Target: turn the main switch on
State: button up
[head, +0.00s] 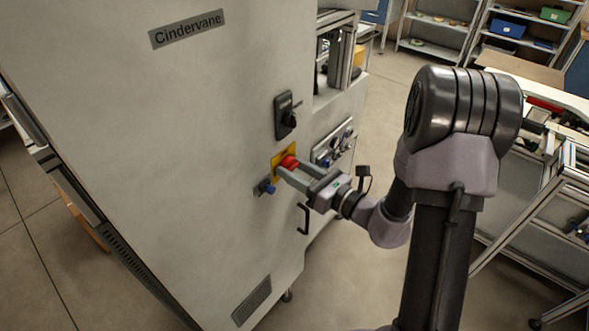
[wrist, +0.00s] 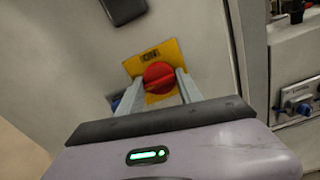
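The main switch is a round red rotary knob (wrist: 158,77) on a yellow plate (wrist: 134,66), fixed to the pale cabinet front. In the wrist view its grip ridge lies nearly level, tilted slightly. The knob also shows in the head view (head: 289,161). My gripper (wrist: 160,80) is open, with its two grey fingers reaching to the left and right edges of the knob. In the head view my gripper (head: 288,168) points at the switch. Whether the fingertips touch the knob cannot be told. The plate's label is too blurred to read.
A black latch handle (head: 286,115) sits above the switch, and a blue knob (head: 266,187) is just below left. A black pull handle (head: 304,218) and a panel with knobs (head: 334,146) are close by on the right. A workbench frame (head: 540,190) stands further right.

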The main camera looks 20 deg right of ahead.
jog(key=c, duration=0.5)
jog(key=shift+m, duration=0.3)
jog(key=m+p, duration=0.2)
jog(key=p, duration=0.1)
jog(key=shift+r+m, duration=0.2)
jog(key=shift+m, duration=0.2)
jog(key=m+p, duration=0.3)
jog(key=m, duration=0.1)
jog(key=m+p, duration=0.4)
jog(key=m, duration=0.1)
jog(key=shift+a+m+p, duration=0.1)
jog(key=shift+m+p, duration=0.2)
jog(key=shift+m, duration=0.1)
jog(key=shift+m+p, duration=1.4)
jog(key=shift+m, duration=0.9)
jog(key=shift+f, duration=0.1)
